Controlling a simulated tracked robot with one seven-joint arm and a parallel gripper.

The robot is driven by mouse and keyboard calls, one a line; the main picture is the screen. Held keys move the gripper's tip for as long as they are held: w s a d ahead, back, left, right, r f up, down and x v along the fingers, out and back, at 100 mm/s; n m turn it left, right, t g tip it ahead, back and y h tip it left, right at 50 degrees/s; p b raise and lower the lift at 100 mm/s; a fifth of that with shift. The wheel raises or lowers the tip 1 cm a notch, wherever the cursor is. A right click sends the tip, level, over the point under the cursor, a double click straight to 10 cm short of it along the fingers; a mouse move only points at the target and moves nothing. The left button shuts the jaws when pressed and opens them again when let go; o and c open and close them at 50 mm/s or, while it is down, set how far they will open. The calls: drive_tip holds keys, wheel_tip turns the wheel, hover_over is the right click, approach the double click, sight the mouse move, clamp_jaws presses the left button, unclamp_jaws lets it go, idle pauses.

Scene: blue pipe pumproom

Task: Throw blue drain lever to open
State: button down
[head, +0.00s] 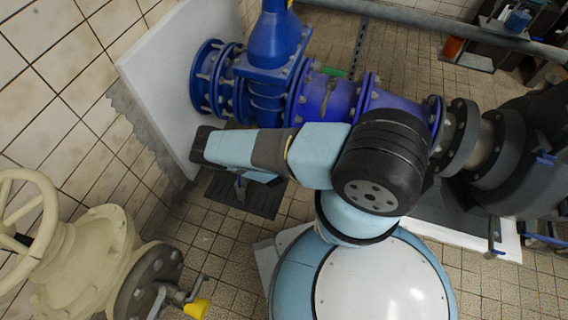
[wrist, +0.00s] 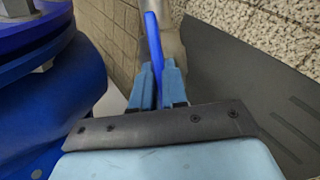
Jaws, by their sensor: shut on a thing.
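The blue drain lever (wrist: 153,45) is a thin, bright blue bar in the wrist view. My gripper (wrist: 158,80) has its two light blue fingers closed on the lever, one on each side. The lever's lower part is between the fingers and its upper part sticks out past them. A pale fitting stands just behind the lever. In the head view my arm hides most of the gripper and lever; a small blue piece shows below the arm, but I cannot tell if it is the lever.
A large blue pipe with bolted flanges (head: 328,97) runs behind my arm; blue pipework (wrist: 75,90) is close on the left in the wrist view. A cream valve with a handwheel (head: 90,245) and a yellow-tipped handle (head: 197,308) stand at lower left.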

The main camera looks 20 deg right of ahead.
drive_tip(key=shift+a+f, duration=0.1)
drive_tip(key=shift+a, duration=0.15)
idle(0.3)
drive_tip(key=c, duration=1.2)
unclamp_jaws()
drive_tip(key=shift+c, duration=0.2)
drive_tip(key=shift+o, duration=0.4)
drive_tip(key=shift+d, duration=0.15)
drive_tip(key=v, duration=1.3)
drive_tip(key=shift+s, duration=0.3)
drive_tip(key=shift+a, duration=0.2)
